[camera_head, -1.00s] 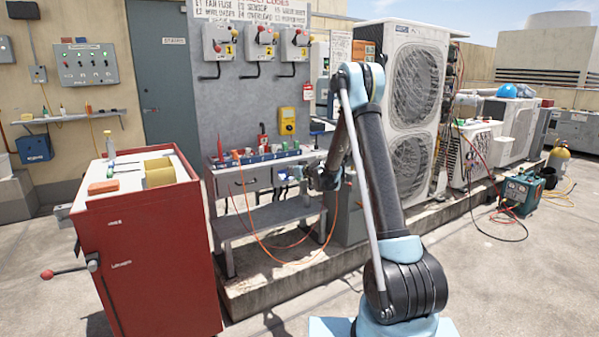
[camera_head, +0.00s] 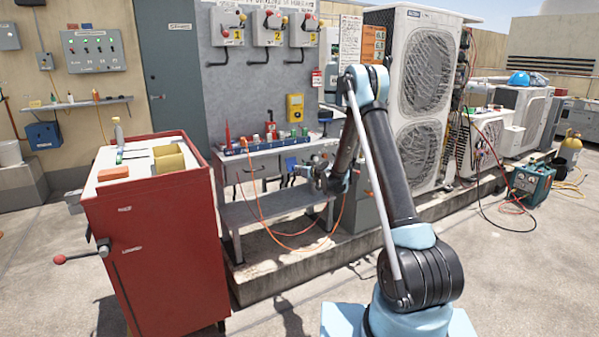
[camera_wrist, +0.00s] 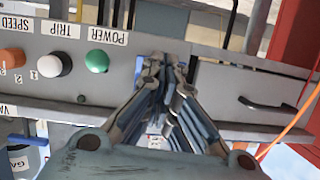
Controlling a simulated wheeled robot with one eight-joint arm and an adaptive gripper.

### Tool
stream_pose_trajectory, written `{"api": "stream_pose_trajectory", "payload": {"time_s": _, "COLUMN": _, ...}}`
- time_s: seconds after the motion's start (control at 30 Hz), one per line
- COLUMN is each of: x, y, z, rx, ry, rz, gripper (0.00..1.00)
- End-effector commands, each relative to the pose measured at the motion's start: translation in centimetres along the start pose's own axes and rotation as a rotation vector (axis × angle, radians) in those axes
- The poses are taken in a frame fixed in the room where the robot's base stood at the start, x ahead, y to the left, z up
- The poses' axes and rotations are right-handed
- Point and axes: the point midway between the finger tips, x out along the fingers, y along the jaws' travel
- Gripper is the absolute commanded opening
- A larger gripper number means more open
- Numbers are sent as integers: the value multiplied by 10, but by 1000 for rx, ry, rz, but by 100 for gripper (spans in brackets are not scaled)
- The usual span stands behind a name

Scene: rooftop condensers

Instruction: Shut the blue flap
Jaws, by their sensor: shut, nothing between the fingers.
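A small blue panel (camera_head: 290,163), which I take to be the blue flap, shows on the front of the grey workbench (camera_head: 262,212) in the head view. It is too small there to tell its angle. My gripper (camera_head: 312,174) is just right of it, in front of the bench. In the wrist view, my gripper (camera_wrist: 165,68) is shut and empty, its fingertips together in front of the bench front. Bluish strips show between and behind the fingers; I cannot tell which belong to the flap. The fingers hide much of that area.
In the upside-down wrist view, a button panel (camera_wrist: 30,85) is at left and a drawer handle (camera_wrist: 267,105) at right. An orange cable (camera_head: 262,215) hangs before the bench. A red cabinet (camera_head: 160,250) stands left; condenser units (camera_head: 425,60) stand right.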

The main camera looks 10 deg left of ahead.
Motion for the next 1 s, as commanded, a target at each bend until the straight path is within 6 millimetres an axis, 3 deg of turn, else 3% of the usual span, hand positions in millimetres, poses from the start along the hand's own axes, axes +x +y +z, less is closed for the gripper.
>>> {"api": "stream_pose_trajectory", "payload": {"time_s": 1.0, "x": 18, "y": 1, "z": 15, "rx": -1, "ry": 0, "rz": 0, "gripper": 0}}
